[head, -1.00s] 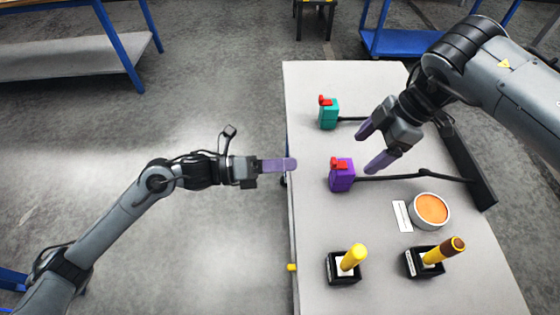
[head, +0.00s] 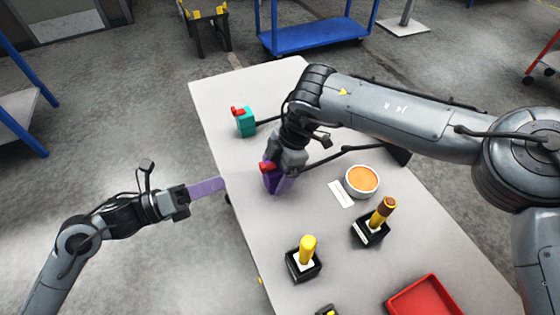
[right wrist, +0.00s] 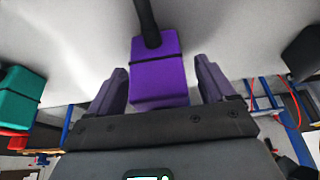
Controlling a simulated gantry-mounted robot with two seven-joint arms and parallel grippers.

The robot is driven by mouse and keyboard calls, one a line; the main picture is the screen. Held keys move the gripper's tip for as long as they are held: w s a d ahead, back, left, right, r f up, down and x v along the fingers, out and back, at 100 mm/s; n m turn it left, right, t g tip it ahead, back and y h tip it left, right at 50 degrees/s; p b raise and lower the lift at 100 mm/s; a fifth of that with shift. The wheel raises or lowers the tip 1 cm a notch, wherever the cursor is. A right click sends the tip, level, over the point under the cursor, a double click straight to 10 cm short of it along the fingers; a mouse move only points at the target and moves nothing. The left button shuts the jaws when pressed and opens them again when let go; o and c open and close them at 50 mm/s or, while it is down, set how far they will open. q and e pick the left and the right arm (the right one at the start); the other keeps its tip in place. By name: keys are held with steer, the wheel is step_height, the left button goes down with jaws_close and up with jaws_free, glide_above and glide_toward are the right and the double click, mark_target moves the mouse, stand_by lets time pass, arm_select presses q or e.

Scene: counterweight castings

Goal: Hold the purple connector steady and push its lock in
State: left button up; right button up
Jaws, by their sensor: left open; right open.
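The purple connector (head: 271,182) stands on the table with its red lock (head: 267,166) sticking out at the top. My right gripper (right wrist: 162,78) is open, with one finger on each side of the purple connector (right wrist: 158,65); small gaps show on both sides. In the head view my right gripper (head: 284,174) partly covers the connector. The lock cannot be made out in the right wrist view. My left gripper (head: 222,184) is open and empty at the table's left edge, left of the connector and apart from it. Its fingers overlap in this view.
A teal connector (head: 245,122) with a red lock stands farther back on the table (head: 225,88). A black cable (head: 330,158) runs right from the purple connector. Nearer are an orange-filled round dish (head: 362,181), two black holders with yellow-handled items (head: 307,249) (head: 383,213) and a red tray (head: 425,297).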

steer(key=shift+a+f, duration=0.15)
steer(key=shift+f, duration=0.25)
